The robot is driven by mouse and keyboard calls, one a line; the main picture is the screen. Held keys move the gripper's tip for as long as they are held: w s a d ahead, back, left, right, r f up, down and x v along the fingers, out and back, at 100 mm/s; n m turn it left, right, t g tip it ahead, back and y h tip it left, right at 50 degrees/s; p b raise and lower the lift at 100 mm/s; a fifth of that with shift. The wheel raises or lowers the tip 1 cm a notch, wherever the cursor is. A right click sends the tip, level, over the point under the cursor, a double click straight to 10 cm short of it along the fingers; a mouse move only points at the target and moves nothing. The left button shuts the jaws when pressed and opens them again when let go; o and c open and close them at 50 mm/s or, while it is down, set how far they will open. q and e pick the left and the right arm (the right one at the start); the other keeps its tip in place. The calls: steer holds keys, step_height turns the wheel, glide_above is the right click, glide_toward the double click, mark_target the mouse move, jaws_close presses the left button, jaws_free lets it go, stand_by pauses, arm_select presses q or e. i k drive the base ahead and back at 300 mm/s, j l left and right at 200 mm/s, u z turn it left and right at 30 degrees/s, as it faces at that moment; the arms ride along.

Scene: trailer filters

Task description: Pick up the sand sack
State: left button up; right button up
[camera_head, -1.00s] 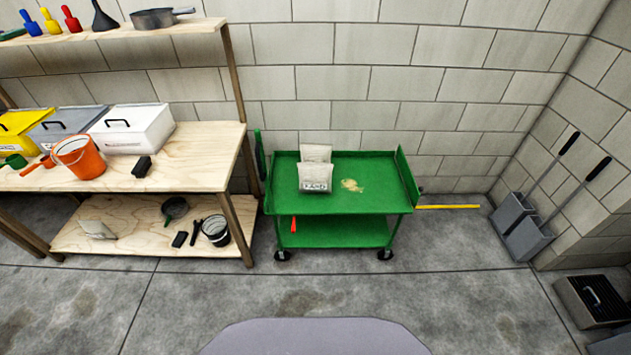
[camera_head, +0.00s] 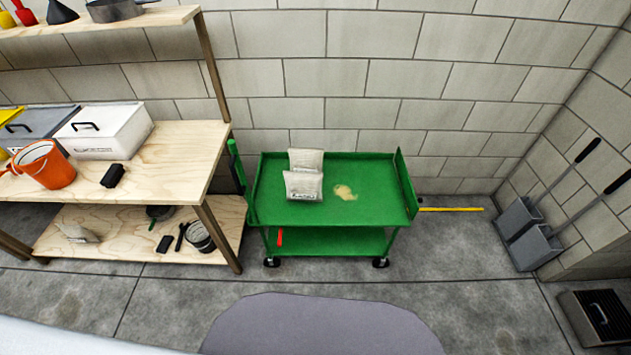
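Two pale sacks sit on the top tray of a green cart (camera_head: 385,208). The front sack (camera_head: 303,186) has dark print along its lower edge; I cannot read it. The back sack (camera_head: 306,160) stands right behind it and is partly hidden by it. A patch of spilled sand (camera_head: 345,192) lies on the tray to their right. Neither of my grippers is in view.
A wooden workbench (camera_head: 190,165) stands left of the cart, with an orange bucket (camera_head: 46,168) and a white box (camera_head: 103,132) on it. Dustpans (camera_head: 533,246) lean at the right wall. Floor in front of the cart is clear.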

mark_target(301, 187)
steer(key=i+l+z, duration=0.15)
steer(key=i, duration=0.3)
steer(key=i+l+z, duration=0.1)
steer(key=i, duration=0.3)
